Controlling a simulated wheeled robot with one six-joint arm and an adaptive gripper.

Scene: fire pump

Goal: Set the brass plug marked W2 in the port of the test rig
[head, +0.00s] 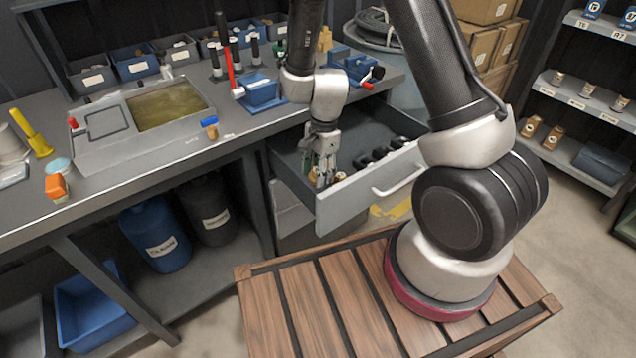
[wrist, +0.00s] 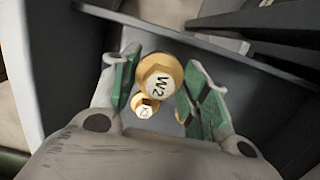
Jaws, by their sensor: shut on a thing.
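The brass plug marked W2 (wrist: 158,84) is between the green-padded fingers of my gripper (wrist: 163,88) in the wrist view, its marked hex face toward the camera. A smaller-looking brass plug with a mark like K2 (wrist: 145,105) shows just beside it, partly hidden. In the head view my gripper (head: 322,178) points down inside the open drawer (head: 350,205), behind its front panel. The W2 plug cannot be made out clearly there. A blue device with a red upright lever (head: 260,92) stands on the bench; I cannot tell whether it is the test rig, and no port is clear.
Several dark objects (head: 378,157) lie in the drawer right of my gripper. A second blue device (head: 358,68) with a red handle stands at the bench's right end. Labelled bins (head: 137,68) line the bench's back. A shallow tank (head: 168,106) sits left of the lever device.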

